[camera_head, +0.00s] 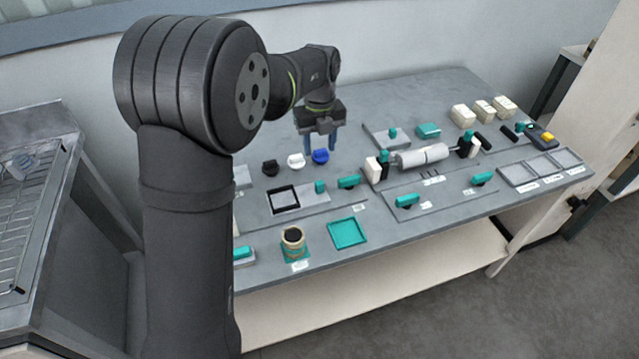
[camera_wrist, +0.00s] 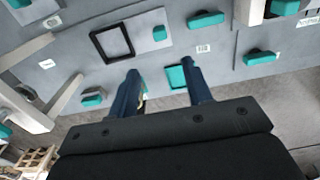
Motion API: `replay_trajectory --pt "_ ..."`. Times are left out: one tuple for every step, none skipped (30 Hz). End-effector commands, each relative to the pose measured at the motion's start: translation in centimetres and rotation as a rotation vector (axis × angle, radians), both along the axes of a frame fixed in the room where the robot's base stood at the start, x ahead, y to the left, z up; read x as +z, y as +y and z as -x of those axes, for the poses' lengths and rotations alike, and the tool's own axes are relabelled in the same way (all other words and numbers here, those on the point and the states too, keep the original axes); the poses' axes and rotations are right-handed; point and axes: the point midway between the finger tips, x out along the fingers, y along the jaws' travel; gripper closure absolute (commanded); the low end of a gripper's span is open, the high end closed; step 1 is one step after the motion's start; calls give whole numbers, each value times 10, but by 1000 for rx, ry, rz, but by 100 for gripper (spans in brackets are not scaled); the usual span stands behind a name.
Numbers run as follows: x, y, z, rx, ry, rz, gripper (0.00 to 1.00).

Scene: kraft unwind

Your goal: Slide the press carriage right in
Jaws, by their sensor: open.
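My gripper (camera_head: 321,146) is open and empty, fingers pointing down, above the far part of the grey bench, behind the blue knob. Its two blue fingers (camera_wrist: 160,82) stand apart in the wrist view. No part is plainly marked as the press carriage, so I cannot tell which it is. One candidate is the flat plate with a black square frame (camera_head: 284,199) and a teal knob (camera_head: 320,187) at its right end. The frame (camera_wrist: 112,44) and knob (camera_wrist: 159,33) also show in the wrist view, beyond the fingertips. A teal handle (camera_head: 349,182) lies just right of that plate.
Black, white and blue knobs (camera_head: 296,160) stand behind the plate. A pale roller (camera_head: 422,156) lies between two posts to the right. A teal square tray (camera_head: 347,233) and a brown roll (camera_head: 293,240) sit near the front edge. White blocks (camera_head: 484,109) stand at back right.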

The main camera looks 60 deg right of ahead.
Motion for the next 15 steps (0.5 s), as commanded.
replay_trajectory --pt "-12 0 0 1 1 -4 55" --pt "-18 1 0 1 1 -4 55" --pt "-27 1 0 1 0 -4 55" --pt "-34 1 0 1 1 -5 55" --pt "-41 1 0 2 0 -3 55" --pt "-49 1 0 2 1 -4 55" --pt "-56 1 0 2 0 -3 55" --pt "-63 1 0 2 0 -4 55" --pt "-72 1 0 2 0 -3 55" --pt "-78 1 0 2 -1 -4 55" --pt "-85 1 0 2 0 -3 55" --pt "-93 1 0 2 -1 -4 55" --pt "-99 1 0 3 -1 -2 55" --pt "-105 1 0 3 0 -3 55" --pt "-112 1 0 3 -1 -4 55"
